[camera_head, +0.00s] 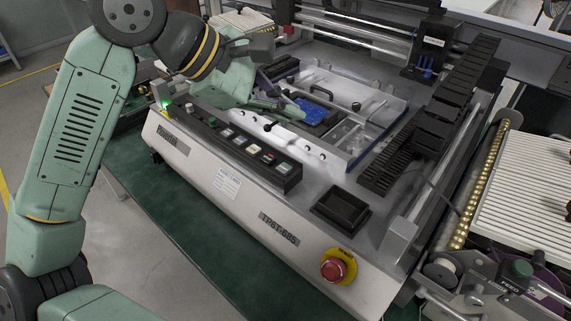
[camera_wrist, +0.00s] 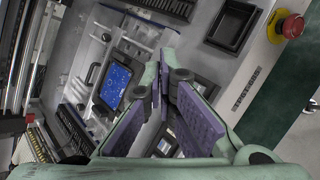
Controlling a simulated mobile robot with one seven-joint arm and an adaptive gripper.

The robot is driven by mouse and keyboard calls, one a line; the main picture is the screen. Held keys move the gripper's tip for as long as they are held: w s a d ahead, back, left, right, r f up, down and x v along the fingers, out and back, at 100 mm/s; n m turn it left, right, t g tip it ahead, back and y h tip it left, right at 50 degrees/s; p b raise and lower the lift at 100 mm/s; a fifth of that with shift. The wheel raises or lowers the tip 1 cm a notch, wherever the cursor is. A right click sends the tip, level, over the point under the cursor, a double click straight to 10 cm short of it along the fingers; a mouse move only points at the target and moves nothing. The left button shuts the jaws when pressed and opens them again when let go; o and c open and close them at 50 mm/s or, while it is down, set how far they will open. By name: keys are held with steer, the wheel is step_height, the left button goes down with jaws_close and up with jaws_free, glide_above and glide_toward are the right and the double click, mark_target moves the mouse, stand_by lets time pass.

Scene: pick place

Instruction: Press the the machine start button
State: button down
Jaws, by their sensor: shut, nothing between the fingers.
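The machine (camera_head: 310,205) has a black button panel (camera_head: 235,150) on its front top edge, with several small coloured buttons in a row. A green button (camera_head: 284,168) sits at the panel's right end beside a red one (camera_head: 268,157). I cannot read which button is the start button. My gripper (camera_head: 282,107) is shut and empty, above the machine bed behind the panel. In the wrist view my gripper's fingertips (camera_wrist: 163,72) meet, and the fingers hide much of the panel.
A red emergency stop (camera_head: 335,268) on a yellow ring is at the machine's front right; it also shows in the wrist view (camera_wrist: 292,27). A black tray (camera_head: 340,207) stands right of the panel.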

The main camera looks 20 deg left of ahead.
steer(key=b, duration=0.4)
glide_above(285, 171)
step_height(285, 171, down, 8)
steer(key=shift+r, duration=0.1)
steer(key=shift+f+b, duration=0.5)
steer(key=shift+b, duration=0.1)
steer(key=shift+f, duration=0.15)
stand_by(0.9)
steer(key=shift+f+b, duration=0.3)
steer(key=shift+b, duration=0.5)
steer(key=shift+f+b, duration=0.35)
steer(key=shift+b, duration=0.25)
steer(key=shift+r, duration=0.1)
stand_by(0.5)
steer(key=shift+r+p, duration=0.3)
steer(key=shift+r, duration=0.45)
